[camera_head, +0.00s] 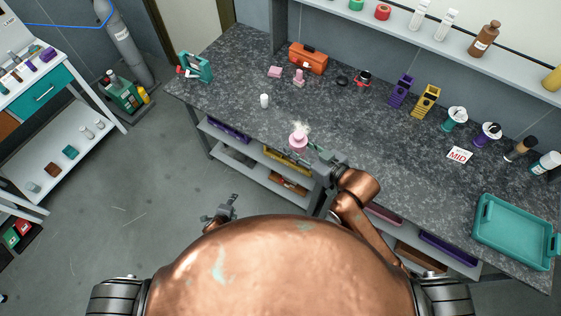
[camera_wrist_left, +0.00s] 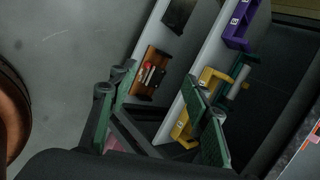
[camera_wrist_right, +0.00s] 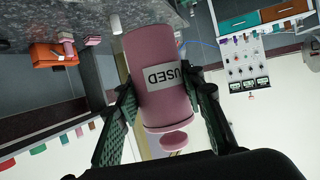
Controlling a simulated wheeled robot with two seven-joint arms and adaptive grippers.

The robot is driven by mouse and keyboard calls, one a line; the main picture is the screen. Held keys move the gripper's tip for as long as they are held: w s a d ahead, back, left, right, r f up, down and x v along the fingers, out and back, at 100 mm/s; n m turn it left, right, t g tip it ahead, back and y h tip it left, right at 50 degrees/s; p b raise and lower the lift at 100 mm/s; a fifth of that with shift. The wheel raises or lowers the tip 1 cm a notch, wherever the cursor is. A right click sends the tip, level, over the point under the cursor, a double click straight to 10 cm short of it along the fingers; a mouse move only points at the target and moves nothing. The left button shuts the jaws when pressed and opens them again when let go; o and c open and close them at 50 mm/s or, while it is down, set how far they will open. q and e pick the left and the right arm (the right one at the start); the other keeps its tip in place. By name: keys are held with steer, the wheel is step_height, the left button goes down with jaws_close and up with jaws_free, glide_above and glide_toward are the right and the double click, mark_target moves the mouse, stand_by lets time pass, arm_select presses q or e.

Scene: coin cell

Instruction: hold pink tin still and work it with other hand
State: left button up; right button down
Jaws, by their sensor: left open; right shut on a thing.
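The pink tin (camera_head: 298,140) is at the front edge of the dark worktop, with a pale puff just above it. My right gripper (camera_head: 314,151) is shut on it. In the right wrist view the tin (camera_wrist_right: 155,52) sits between both fingers and its white label reads USED, upside down. A small pink disc (camera_wrist_right: 174,140) shows just below the tin's wide rim there; I cannot tell whether it is joined to it. My left gripper (camera_head: 229,204) is open and empty, low in front of the bench, apart from the tin. The left wrist view shows its spread fingers (camera_wrist_left: 155,98).
A white bottle (camera_head: 264,100) stands left of the tin. Pink items (camera_head: 299,78) and an orange toolbox (camera_head: 309,58) are behind. Purple (camera_head: 402,91) and yellow (camera_head: 426,101) racks stand to the right, with a teal tray (camera_head: 510,232) at far right. Shelves with bins lie under the worktop.

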arm_select(q)
steer(key=w+d+r+m+t, duration=0.1)
steer(key=w+d+r+m, duration=0.1)
steer(key=d+r, duration=0.15)
steer(key=w+d+r+m+h, duration=0.1)
steer(key=d+r+m, duration=0.1)
steer(key=r, duration=0.3)
steer(key=w+d+r+m+t, duration=0.1)
steer(key=w+d+r+m, duration=0.1)
steer(key=r, duration=0.2)
steer(key=m+t+h, duration=0.5)
steer(key=m+h, duration=0.2)
steer(key=m, duration=0.9)
glide_toward(302, 133)
steer(key=shift+n, duration=0.3)
steer(key=x, duration=1)
steer(key=shift+c, duration=0.4)
jaws_close()
steer(key=shift+r, duration=0.25)
